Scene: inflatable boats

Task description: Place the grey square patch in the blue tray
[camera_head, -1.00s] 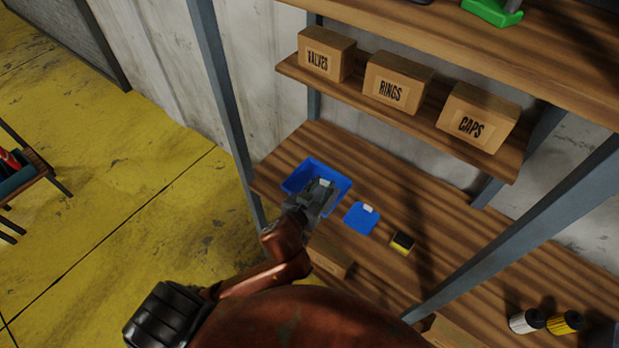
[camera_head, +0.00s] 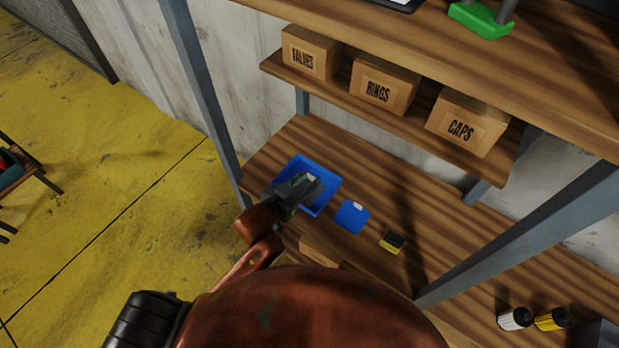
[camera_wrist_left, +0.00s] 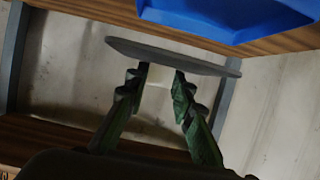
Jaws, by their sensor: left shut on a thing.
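The grey patch (camera_wrist_left: 170,55) shows as a thin, dark grey plate in the left wrist view, seen nearly edge-on. My left gripper (camera_wrist_left: 160,72) is shut on its near edge. In the head view my left gripper (camera_head: 308,186) overlaps the blue tray (camera_head: 325,196); the patch there is hard to tell from the fingers, with a small white tag at it. The tray also shows at the top of the left wrist view (camera_wrist_left: 235,18), apart from the patch in the picture. The patch's height over the tray cannot be told. My right gripper is not in view.
A blue patch (camera_head: 351,217) with a white tag and a small yellow-and-black item (camera_head: 392,242) lie right of the tray on the wooden shelf (camera_head: 420,225). Boxes for valves (camera_head: 309,55), rings (camera_head: 384,87) and caps (camera_head: 466,123) stand above. A grey post (camera_head: 205,95) rises at left.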

